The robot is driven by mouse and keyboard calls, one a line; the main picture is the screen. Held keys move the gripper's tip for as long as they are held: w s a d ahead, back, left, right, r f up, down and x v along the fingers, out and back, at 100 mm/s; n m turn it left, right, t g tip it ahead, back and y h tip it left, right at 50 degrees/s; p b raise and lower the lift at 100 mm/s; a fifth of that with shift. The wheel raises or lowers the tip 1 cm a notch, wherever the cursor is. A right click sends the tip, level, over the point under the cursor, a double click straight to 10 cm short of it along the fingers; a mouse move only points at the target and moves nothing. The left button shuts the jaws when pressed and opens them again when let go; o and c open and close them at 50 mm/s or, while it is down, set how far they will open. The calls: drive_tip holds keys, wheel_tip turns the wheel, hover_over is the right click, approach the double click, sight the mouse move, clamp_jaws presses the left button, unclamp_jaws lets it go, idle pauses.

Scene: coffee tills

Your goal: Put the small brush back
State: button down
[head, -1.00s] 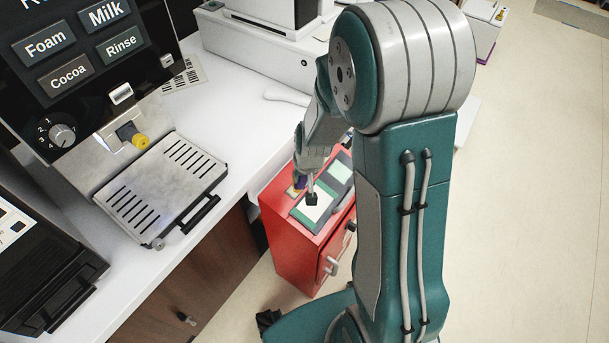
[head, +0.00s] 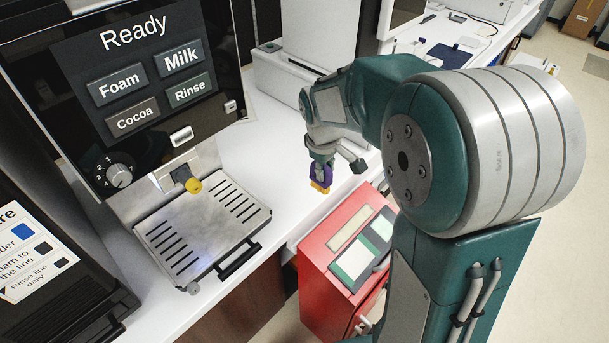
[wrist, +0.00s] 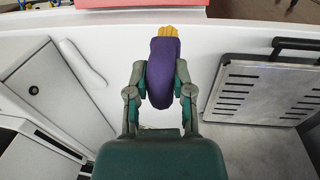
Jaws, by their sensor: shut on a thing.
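The small brush has a purple handle and yellow bristles. In the wrist view the brush (wrist: 164,72) is between the two fingers of my gripper (wrist: 160,82), with its bristles pointing to the top of the picture. My gripper is shut on the purple handle. In the head view my gripper (head: 321,160) holds the brush (head: 321,178) above the white counter (head: 283,135), with the bristles pointing down. Part of the handle is hidden by the fingers.
A coffee machine with a "Ready" screen (head: 135,80) and a drip tray (head: 200,230) stands at left. A red cabinet (head: 325,270) with green-and-white panels stands in front of the counter. A pale elongated object (wrist: 84,64) lies on the counter. Bare counter lies around the brush.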

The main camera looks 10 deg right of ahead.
drive_tip(key=w+f, duration=0.4)
drive_tip(key=w+a+f, duration=0.1)
drive_tip(key=w+f, duration=0.2)
drive_tip(key=f, duration=0.1)
drive_tip(key=w+f, duration=0.4)
drive_tip(key=shift+w+a, duration=0.15)
drive_tip(key=shift+w, duration=0.15)
drive_tip(key=c, duration=0.5)
unclamp_jaws()
drive_tip(key=shift+f, duration=0.1)
